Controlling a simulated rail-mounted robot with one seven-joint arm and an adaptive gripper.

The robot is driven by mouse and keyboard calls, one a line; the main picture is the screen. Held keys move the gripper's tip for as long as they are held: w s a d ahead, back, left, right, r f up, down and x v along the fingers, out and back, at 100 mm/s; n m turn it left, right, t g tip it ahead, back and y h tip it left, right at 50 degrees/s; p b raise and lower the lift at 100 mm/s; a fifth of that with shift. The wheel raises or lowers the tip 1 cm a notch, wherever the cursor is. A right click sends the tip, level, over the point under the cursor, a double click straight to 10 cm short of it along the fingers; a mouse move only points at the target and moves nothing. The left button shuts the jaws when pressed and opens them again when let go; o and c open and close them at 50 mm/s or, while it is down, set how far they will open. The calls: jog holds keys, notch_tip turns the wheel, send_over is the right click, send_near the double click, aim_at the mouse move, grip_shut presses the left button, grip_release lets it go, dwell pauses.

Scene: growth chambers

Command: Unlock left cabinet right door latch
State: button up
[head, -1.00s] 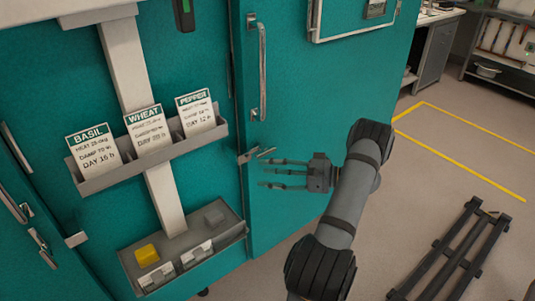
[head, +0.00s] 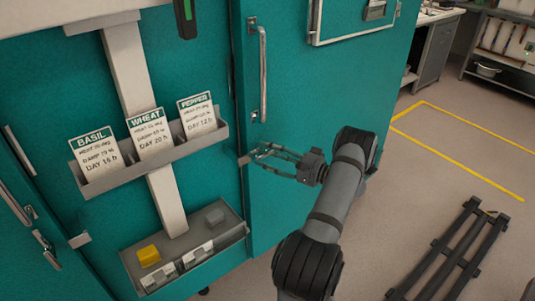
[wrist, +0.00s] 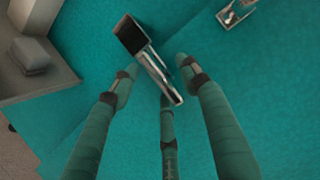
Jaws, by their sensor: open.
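The latch (head: 244,160) is a small metal piece at the edge of the teal door (head: 310,110), below its long vertical handle (head: 262,75). In the wrist view the latch (wrist: 150,58) shows as a dark block with a shiny metal lever. My gripper (head: 262,152) is open at the latch, and its fingers overlap the lever in the head view. In the wrist view the lever lies between the spread fingertips of my gripper (wrist: 156,78). I cannot tell whether any finger touches it.
A grey card holder (head: 150,160) with basil, wheat and pepper cards is left of the latch. Below it a grey tray (head: 215,244) holds a yellow block (head: 148,256) and a grey block. A dark rack (head: 450,250) lies on the floor at right.

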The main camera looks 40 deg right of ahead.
jog(key=shift+w, duration=0.15)
jog(key=shift+c, duration=0.9)
jog(key=shift+a, duration=0.1)
grip_shut()
jog(key=shift+f, duration=0.1)
